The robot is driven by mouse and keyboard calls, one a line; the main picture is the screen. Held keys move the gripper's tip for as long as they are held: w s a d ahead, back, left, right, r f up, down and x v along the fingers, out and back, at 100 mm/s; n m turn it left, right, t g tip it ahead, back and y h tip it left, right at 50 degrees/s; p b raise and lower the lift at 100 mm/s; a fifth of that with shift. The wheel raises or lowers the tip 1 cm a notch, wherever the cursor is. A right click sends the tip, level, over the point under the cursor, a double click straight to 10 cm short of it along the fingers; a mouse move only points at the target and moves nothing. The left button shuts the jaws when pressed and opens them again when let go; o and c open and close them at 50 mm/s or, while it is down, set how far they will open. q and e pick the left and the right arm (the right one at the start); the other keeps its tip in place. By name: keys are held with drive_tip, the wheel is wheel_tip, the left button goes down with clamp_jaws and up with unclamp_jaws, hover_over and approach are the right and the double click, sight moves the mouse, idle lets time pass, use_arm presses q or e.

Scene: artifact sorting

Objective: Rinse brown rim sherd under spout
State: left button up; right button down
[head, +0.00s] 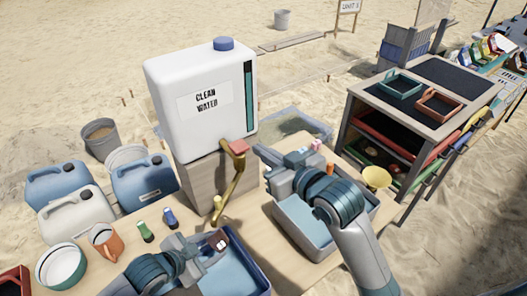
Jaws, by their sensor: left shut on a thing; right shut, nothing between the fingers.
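The white clean water tank (205,110) stands on a wooden block. Its brass spout (236,180) curves down to the left, with a red lever (237,146) on top. My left gripper (214,242) is shut on a small brown sherd (220,239), just below the spout's lower end and above a blue basin (235,275). The sherd is mostly hidden by the fingers. No water stream can be made out. My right gripper (260,151) is shut and empty, just right of the red lever; I cannot tell if they touch.
A second blue basin (312,246) lies under my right arm. Jerrycans (143,184) stand behind. A shelf unit (425,125) with trays is at right.

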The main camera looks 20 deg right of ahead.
use_arm(q)
drive_tip(key=shift+s, duration=0.15)
drive_tip(key=s+a+p, duration=0.4)
drive_tip(key=s+a, duration=0.1)
drive_tip(key=s, duration=0.3)
drive_tip(key=shift+a+p, duration=0.25)
drive_tip(key=shift+p, duration=0.1)
idle(0.4)
idle(1.0)
